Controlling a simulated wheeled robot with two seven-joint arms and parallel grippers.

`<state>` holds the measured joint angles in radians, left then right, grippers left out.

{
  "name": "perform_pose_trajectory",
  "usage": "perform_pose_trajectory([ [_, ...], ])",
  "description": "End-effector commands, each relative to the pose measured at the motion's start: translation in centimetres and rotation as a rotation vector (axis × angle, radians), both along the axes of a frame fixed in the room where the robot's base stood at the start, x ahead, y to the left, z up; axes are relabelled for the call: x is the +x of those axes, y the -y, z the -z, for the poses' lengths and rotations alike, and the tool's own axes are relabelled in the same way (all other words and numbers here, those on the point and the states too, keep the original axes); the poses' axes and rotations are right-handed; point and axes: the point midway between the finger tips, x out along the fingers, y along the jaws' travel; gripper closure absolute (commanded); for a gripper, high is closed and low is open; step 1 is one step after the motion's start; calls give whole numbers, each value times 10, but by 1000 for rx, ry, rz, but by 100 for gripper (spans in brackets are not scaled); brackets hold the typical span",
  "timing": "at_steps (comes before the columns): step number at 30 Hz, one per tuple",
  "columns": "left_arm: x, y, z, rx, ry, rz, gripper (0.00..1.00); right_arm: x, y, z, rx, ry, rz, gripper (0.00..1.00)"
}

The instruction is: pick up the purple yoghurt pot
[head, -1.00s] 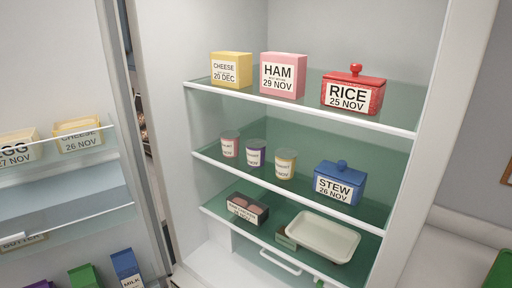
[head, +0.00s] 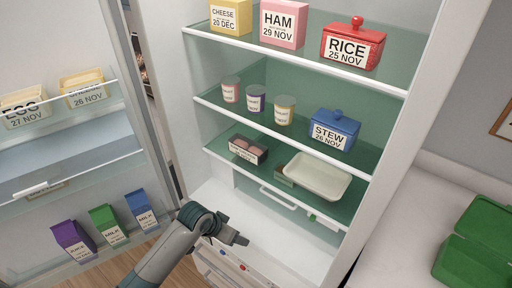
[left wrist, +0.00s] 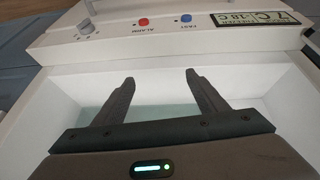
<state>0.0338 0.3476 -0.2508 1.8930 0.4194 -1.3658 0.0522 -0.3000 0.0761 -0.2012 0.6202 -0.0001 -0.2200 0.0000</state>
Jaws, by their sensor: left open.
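The purple yoghurt pot (head: 255,98) stands upright on the middle glass shelf in the head view. It is between a pink-red pot (head: 231,89) on its left and a yellow pot (head: 284,109) on its right, with small gaps. My left gripper (head: 240,241) is low in front of the fridge, well below the pot and touching nothing I can see. The left wrist view shows its two fingers (left wrist: 159,79) apart and empty, with a control panel beyond. The pot is not in the wrist view. My right gripper is not in view.
A blue STEW pot (head: 334,130) is on the same shelf to the right. The shelf below holds a dark egg-like carton (head: 248,150) and a cream tray (head: 317,176). The open door (head: 70,150) with cartons stands at the left.

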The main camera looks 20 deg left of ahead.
Motion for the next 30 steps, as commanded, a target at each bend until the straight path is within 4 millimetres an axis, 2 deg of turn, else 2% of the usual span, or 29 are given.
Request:
perform_pose_trajectory([
  [1,21,-4,-26,-1,23,14,34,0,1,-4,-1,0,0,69],
  [3,46,-8,-60,-10,42,37,34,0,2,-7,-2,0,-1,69],
  [8,93,-19,-145,-15,79,92,34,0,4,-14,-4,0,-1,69],
  [9,103,-22,-168,-17,89,106,34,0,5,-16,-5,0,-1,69],
  [13,126,-34,-241,-9,112,145,34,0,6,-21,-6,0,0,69],
  [18,140,-50,-326,8,132,189,34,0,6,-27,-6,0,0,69],
  [21,141,-58,-361,17,138,206,34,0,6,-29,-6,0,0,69],
  [24,141,-63,-385,23,142,216,34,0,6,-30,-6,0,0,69],
  [27,140,-66,-397,26,142,223,34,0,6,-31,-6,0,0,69],
  [30,140,-67,-401,27,142,224,34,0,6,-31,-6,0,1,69],
])
